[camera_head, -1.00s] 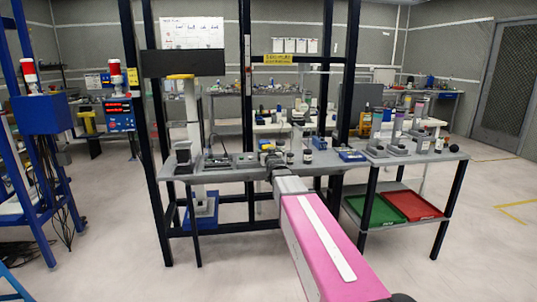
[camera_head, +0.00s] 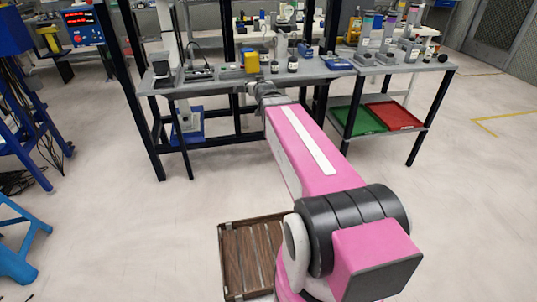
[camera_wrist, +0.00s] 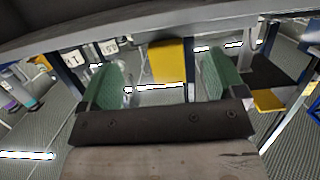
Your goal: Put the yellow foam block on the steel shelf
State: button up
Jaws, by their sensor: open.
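The yellow foam block (camera_head: 251,62) stands on the grey bench top (camera_head: 214,77), just beyond my gripper (camera_head: 246,89). In the wrist view, which looks upside down, my gripper (camera_wrist: 163,78) has its two green fingers apart. A yellow face of the block (camera_wrist: 167,62) shows in the gap between them. It looks farther off than the fingertips, and I cannot tell if they touch it. A grey lower shelf (camera_head: 345,144) sits under the bench's right part. I cannot tell which surface is the steel shelf.
Small bottles (camera_head: 292,64) stand right of the block, and a blue tray (camera_head: 337,63) lies farther right. Dark posts frame the bench. A green tray (camera_head: 359,121) and a red tray (camera_head: 393,115) lie on the lower shelf. A brown slatted crate (camera_head: 224,264) is near my base.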

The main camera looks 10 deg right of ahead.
jog(key=s+f+g, duration=0.4)
jog(key=s+f, duration=0.1)
jog(key=f, duration=0.3)
jog(key=s+f+g, duration=0.4)
jog(key=s+f, duration=0.2)
jog(key=f, duration=0.3)
jog(key=shift+o, duration=0.4)
jog(key=s+f+g, duration=0.7)
jog(key=s, duration=0.6)
jog(key=shift+f, duration=0.3)
jog(key=t, duration=1.8)
send_near(253, 59)
jog(key=w, duration=0.8)
jog(key=shift+r, duration=0.15)
jog(key=shift+w+a+f, duration=0.1)
jog(key=shift+w+f, duration=0.05)
jog(key=shift+w, duration=1.15)
jog(key=shift+w+f, duration=0.15)
jog(key=shift+w, duration=1.15)
